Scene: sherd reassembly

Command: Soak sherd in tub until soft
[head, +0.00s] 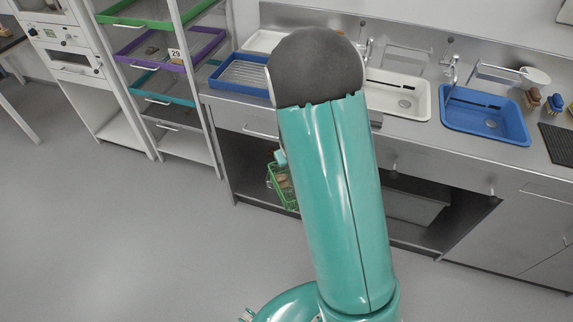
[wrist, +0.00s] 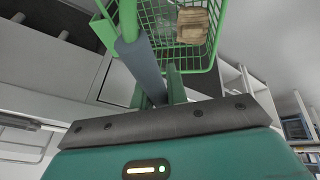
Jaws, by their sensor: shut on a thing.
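In the wrist view my gripper (wrist: 164,88) is shut on the grey-sleeved handle of a green wire basket (wrist: 213,50). A tan, blocky sherd (wrist: 193,26) lies inside the basket. In the head view the basket (head: 285,190) hangs in the air in front of the steel counter, partly hidden behind my teal arm.
A blue ribbed tray (head: 240,84) sits at the counter's left end. Taps (head: 449,70) stand behind the tubs. Brushes (head: 555,103) and a dark mat (head: 558,143) lie at the right. A rack with coloured trays (head: 165,48) stands left. Open grey floor (head: 120,230) lies in front.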

